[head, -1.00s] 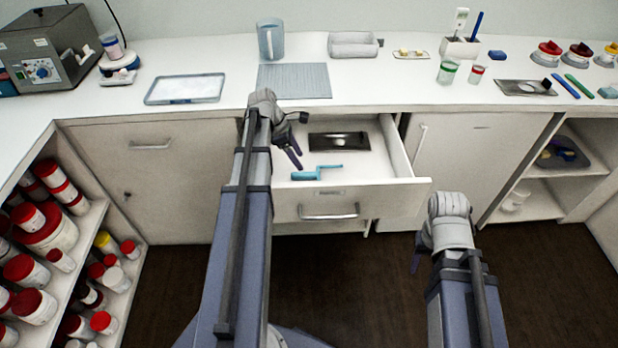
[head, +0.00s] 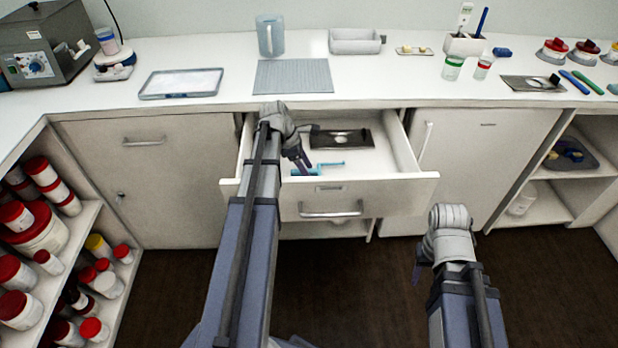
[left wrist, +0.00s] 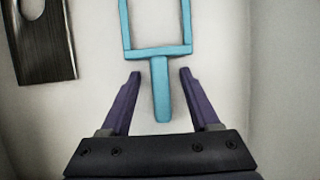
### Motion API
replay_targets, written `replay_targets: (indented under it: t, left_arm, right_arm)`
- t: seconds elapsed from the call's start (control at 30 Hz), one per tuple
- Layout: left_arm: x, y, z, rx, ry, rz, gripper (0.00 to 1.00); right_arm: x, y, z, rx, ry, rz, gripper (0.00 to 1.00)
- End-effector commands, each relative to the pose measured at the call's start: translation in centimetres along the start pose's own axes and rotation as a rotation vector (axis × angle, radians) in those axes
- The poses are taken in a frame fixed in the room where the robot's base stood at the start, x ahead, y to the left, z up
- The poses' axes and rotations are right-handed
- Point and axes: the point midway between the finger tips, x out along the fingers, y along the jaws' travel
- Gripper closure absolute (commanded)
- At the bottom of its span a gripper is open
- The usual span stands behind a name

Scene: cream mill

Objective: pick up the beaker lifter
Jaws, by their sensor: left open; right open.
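The beaker lifter is the light blue tool (head: 330,166) lying in the open drawer, partly hidden behind my left gripper in the head view. In the left wrist view its frame (left wrist: 157,52) is at the top and its handle (left wrist: 160,90) points down toward me. My left gripper (left wrist: 159,73) is open, with one dark purple finger on either side of the handle and gaps on both sides. In the head view my left gripper (head: 302,164) is over the drawer. My right gripper (head: 417,268) hangs in front of the cupboards, away from the drawer.
The drawer (head: 400,188) is pulled out; its walls surround the tool. A dark plate with an opening (head: 342,139) lies behind the tool in it. The counter above carries a blue-grey mat (head: 293,77), a jug (head: 270,36) and a tray (head: 181,83). Red-lidded jars fill the left shelves.

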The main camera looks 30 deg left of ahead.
Motion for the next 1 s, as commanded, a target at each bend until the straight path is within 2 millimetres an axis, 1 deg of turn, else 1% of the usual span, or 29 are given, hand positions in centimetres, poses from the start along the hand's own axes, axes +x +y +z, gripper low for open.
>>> replay_targets:
  t: [0.1, 0.6, 0.67, 1.0]
  left_arm:
    - [-0.13, 0.00, 0.05, 0.000, 0.000, 0.000, 0.38]
    - [-0.12, 0.01, 0.04, 0.000, 0.000, 0.000, 0.94]
    - [-0.12, 0.01, 0.04, 0.000, 0.000, 0.000, 1.00]
    - [-0.13, 0.00, 0.04, 0.000, 0.000, 0.000, 1.00]
  right_arm:
    - [-0.13, 0.01, 0.01, 0.000, 0.000, 0.000, 0.50]
    - [-0.13, 0.01, 0.01, 0.000, 0.000, 0.000, 0.50]
    - [-0.13, 0.01, 0.01, 0.000, 0.000, 0.000, 0.50]
    - [-0.13, 0.01, 0.01, 0.000, 0.000, 0.000, 0.50]
